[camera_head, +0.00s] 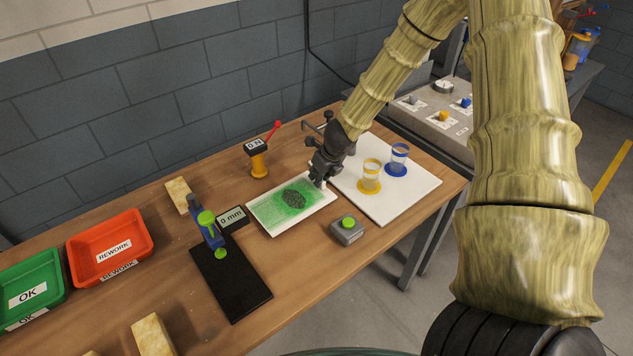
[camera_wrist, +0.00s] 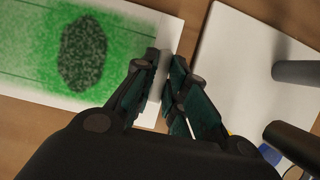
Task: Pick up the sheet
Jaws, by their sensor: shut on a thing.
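The sheet (camera_head: 270,214) is white with a green sprayed area and a dark speckled oval in its middle. It lies on the wooden table, and in the wrist view its printed face (camera_wrist: 40,45) fills the upper left. My gripper (camera_head: 320,181) is at the sheet's right end. In the wrist view my gripper (camera_wrist: 166,90) has its fingers close together at the sheet's right edge, shut on that edge. Whether the sheet is lifted at all I cannot tell.
A white board (camera_head: 405,190) with yellow-rimmed (camera_head: 370,177) and blue-rimmed (camera_head: 397,160) cups lies right of the sheet. A grey button box (camera_head: 347,232) stands in front. A black plate (camera_head: 232,285), red tray (camera_head: 108,246) and green tray (camera_head: 30,287) are to the left.

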